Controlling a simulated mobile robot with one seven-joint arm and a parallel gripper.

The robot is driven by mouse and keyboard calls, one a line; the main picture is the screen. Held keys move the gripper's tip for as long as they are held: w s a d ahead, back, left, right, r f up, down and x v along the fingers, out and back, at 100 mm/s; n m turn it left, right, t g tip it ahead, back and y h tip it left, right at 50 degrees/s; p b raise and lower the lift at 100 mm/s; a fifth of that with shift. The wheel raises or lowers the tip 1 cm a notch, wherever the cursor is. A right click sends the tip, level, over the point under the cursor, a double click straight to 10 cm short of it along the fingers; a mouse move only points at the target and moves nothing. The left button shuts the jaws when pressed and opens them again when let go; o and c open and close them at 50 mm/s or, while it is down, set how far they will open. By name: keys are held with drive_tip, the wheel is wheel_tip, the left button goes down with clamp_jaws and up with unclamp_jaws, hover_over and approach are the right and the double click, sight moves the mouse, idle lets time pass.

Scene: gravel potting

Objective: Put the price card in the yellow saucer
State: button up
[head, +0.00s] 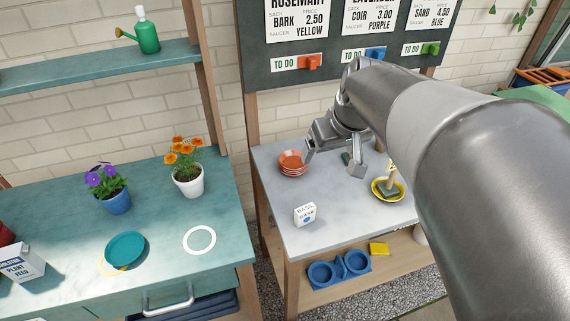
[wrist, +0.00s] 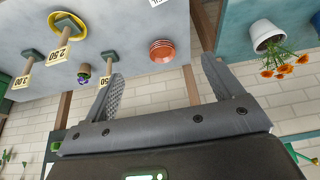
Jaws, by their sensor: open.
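The yellow saucer (head: 376,192) is on the grey table at the right in the head view; its rim also shows at top left in the wrist view (wrist: 82,25). A price card reading 2.50 (wrist: 58,52) is on a wooden post with a dark green base (head: 389,189). That base appears to be inside the saucer's rim, with the post upright. My gripper (head: 333,163) is open and empty above the table, left of the saucer and apart from it. Both fingers show in the wrist view (wrist: 162,68). My arm hides part of the table's right side.
Stacked terracotta saucers (head: 291,163) and a white box (head: 305,214) stand on the grey table (head: 335,232). Two other card stands, reading 3.00 (wrist: 20,81) and 4.50 (wrist: 104,80), are near. A blue double holder (head: 340,270) is on the lower shelf.

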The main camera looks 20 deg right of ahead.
drive_tip(key=s+a, duration=0.9)
drive_tip(key=s, duration=0.1)
drive_tip(key=shift+a+f+t, duration=0.4)
drive_tip(key=shift+f, duration=0.05)
